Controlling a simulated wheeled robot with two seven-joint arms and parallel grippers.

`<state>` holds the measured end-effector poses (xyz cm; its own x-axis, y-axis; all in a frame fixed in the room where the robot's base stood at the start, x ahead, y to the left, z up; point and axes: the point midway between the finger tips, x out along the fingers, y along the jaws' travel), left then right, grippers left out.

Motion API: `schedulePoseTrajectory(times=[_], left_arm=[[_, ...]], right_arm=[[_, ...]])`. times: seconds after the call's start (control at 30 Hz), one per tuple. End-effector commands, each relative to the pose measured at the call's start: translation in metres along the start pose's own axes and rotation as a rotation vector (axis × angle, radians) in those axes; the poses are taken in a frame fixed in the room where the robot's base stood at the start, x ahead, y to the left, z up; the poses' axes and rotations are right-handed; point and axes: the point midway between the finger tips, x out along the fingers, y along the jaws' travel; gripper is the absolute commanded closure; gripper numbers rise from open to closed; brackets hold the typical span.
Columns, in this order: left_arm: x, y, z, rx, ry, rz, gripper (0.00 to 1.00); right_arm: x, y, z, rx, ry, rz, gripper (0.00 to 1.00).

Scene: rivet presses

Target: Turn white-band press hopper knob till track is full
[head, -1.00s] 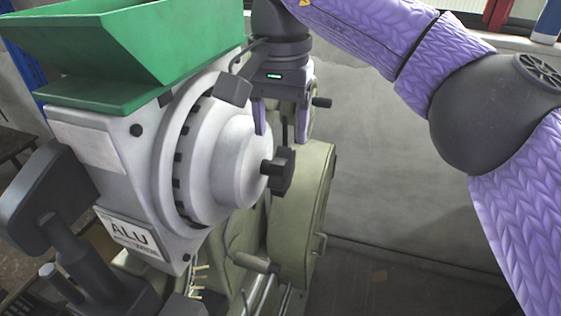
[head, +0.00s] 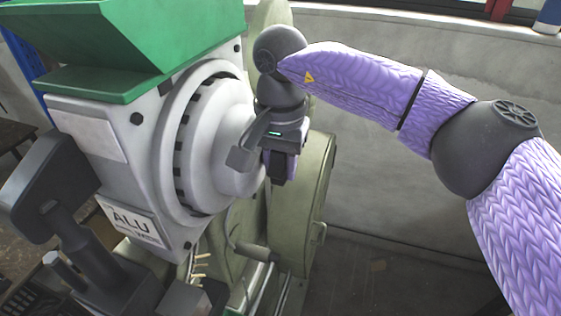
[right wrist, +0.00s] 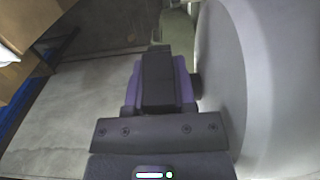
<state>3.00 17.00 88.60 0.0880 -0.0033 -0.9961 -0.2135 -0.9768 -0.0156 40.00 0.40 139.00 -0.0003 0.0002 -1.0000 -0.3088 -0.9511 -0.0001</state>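The press hopper has a pale drum (head: 197,137) on its front, below a green bin (head: 150,45). My right gripper (head: 280,170) has come down from above onto the dark knob at the drum's centre, which it mostly hides in the head view. In the right wrist view, the dark knob (right wrist: 157,82) fills the gap between the purple fingers of the right gripper (right wrist: 158,90), beside the drum face. The fingers look shut on it. A white band and the track's fill cannot be made out. My left gripper is not in view.
An "ALU" label (head: 130,222) sits on the hopper's front plate. A dark paddle-shaped part (head: 50,190) stands at the lower left. Several small tan pins (head: 200,268) show below the drum. The green press body (head: 300,210) lies behind; the floor to the right is clear.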

Motion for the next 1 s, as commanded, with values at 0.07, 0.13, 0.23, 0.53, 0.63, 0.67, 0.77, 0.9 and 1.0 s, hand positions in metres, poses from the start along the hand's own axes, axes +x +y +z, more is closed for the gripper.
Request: schedulePoseTrajectory(times=[0.07, 0.13, 0.23, 0.53, 0.63, 0.67, 0.77, 0.9, 1.0], left_arm=[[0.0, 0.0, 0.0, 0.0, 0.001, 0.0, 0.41], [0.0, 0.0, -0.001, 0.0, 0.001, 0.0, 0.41], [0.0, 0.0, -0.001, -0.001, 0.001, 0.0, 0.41], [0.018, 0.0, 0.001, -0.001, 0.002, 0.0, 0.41], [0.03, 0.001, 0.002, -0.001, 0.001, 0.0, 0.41], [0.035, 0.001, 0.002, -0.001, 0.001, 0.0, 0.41], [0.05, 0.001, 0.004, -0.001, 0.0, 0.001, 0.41], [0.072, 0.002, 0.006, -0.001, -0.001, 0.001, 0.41], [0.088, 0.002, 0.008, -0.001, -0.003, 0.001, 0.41]], right_arm=[[0.0, 0.0, 0.0, 0.0, 0.0, 0.0, 1.0], [0.0, 0.0, 0.0, 0.0, 0.0, 0.0, 1.0], [0.0, 0.0, 0.0, 0.0, 0.001, -0.001, 1.0], [0.004, 0.0, 0.0, -0.002, 0.084, -0.001, 1.0], [0.007, 0.0, -0.001, -0.003, 0.151, 0.0, 1.0], [0.007, 0.0, -0.001, -0.002, 0.176, -0.001, 1.0], [0.009, 0.0, 0.0, -0.004, 0.263, -0.001, 1.0], [0.012, 0.0, -0.001, -0.003, 0.397, -0.001, 1.0], [0.012, 0.0, -0.001, -0.002, 0.493, -0.002, 1.0]])
